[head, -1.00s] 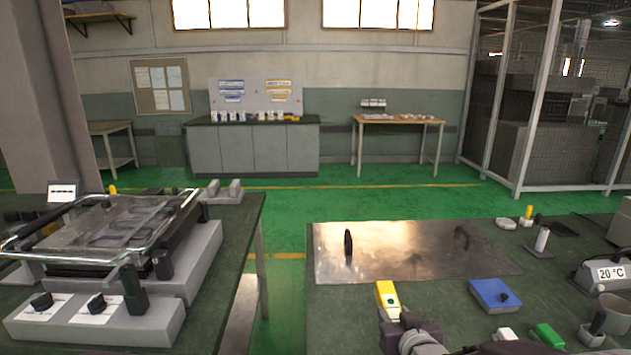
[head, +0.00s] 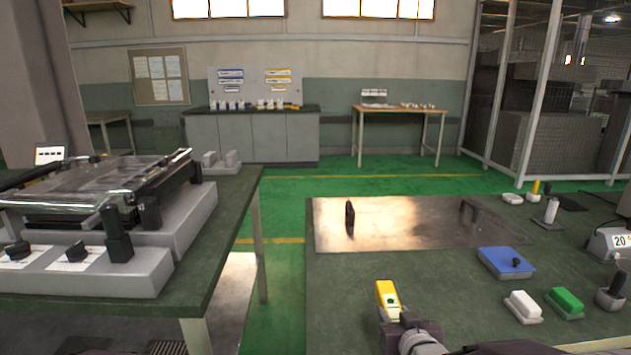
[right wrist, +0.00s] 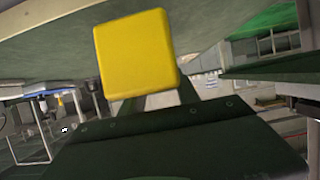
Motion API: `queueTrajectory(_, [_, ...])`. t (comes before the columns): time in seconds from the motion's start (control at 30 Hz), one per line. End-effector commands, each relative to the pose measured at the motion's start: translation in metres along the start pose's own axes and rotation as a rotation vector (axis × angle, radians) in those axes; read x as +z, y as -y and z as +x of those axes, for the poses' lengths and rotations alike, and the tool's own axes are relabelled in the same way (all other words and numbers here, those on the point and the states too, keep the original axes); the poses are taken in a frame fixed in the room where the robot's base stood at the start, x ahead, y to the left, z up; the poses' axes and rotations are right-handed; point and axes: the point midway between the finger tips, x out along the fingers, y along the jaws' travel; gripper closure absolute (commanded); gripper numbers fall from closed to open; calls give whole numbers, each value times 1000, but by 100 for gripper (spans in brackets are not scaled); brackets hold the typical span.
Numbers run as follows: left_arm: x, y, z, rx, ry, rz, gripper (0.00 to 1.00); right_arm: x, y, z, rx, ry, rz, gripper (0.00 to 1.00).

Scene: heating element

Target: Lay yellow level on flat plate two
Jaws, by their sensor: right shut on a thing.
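The yellow level (head: 386,293) is held at the tip of my right gripper (head: 393,312), which is shut on it above the right bench, near the lower middle of the head view. In the right wrist view the level shows as a large yellow block (right wrist: 137,55), end on. A flat shiny metal plate (head: 400,225) with two dark upright handles lies on the right bench, beyond and apart from the level. No number shows on it, so I cannot tell if it is plate two. My left gripper is not in view.
A blue block (head: 505,262), a white block (head: 523,307) and a green block (head: 565,303) sit right of the gripper. A glass-lidded apparatus (head: 100,180) stands on the left bench (head: 228,205). A floor gap (head: 280,260) separates the benches.

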Motion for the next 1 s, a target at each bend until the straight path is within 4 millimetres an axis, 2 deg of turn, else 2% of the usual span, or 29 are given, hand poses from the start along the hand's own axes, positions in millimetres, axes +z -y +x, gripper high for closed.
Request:
queueTrajectory(0.03, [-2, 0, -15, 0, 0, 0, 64, -15, 0, -6, 0, -2, 0, 100])
queueTrajectory(0.17, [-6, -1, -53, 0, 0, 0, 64, -50, 0, -20, 0, -2, 0, 100])
queueTrajectory(0.27, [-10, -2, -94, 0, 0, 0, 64, -88, 0, -36, 0, -2, 0, 100])
queueTrajectory(0.4, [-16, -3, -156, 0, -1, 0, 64, -146, 0, -60, 0, -2, 0, 100])
queueTrajectory(0.8, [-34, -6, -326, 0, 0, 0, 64, -303, 0, -126, 0, -2, 0, 100])
queueTrajectory(0.9, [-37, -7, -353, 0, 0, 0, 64, -329, 0, -136, 0, -1, 0, 100])
queueTrajectory(1.0, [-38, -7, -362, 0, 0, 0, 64, -337, 0, -140, 0, -1, 0, 100])
